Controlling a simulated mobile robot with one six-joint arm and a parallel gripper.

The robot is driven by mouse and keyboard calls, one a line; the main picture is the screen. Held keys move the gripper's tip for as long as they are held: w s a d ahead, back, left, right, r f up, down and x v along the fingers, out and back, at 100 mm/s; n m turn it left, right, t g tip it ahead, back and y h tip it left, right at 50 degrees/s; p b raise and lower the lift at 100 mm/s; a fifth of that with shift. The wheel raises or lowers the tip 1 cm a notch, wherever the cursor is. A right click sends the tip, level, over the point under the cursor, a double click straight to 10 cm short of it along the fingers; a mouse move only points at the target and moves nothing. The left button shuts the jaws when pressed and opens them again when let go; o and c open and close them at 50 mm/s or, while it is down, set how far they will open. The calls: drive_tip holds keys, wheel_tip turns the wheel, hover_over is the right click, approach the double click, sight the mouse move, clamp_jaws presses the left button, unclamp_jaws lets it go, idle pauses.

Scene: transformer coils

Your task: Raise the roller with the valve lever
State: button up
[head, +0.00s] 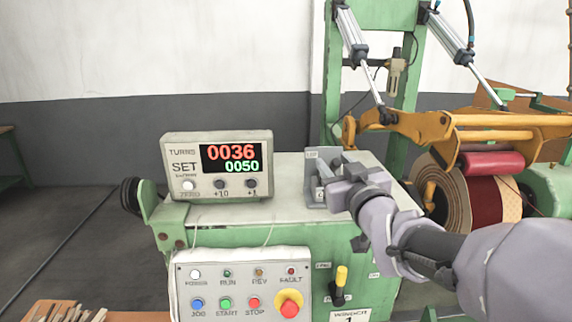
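The roller (490,164) is a red cylinder under the yellow swing frame (490,120) at the right. It sits against or just above the top of the dark red coil (485,200); I cannot tell if they touch. My gripper (324,184) is at a small grey upright bracket with labels (311,160) on the machine top, right of the counter. The valve lever is not clearly visible there; my gripper and wrist cover part of that spot. I cannot tell whether the fingers hold anything.
The counter box (217,165) reads 0036 over 0050. A button panel (243,284) with a red-and-yellow stop knob is on the front. Two air cylinders (351,35) slope down to the yellow frame. A green post (331,75) stands behind. My arm fills the lower right.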

drive_tip(key=shift+w, duration=0.1)
clamp_jaws()
idle(1.4)
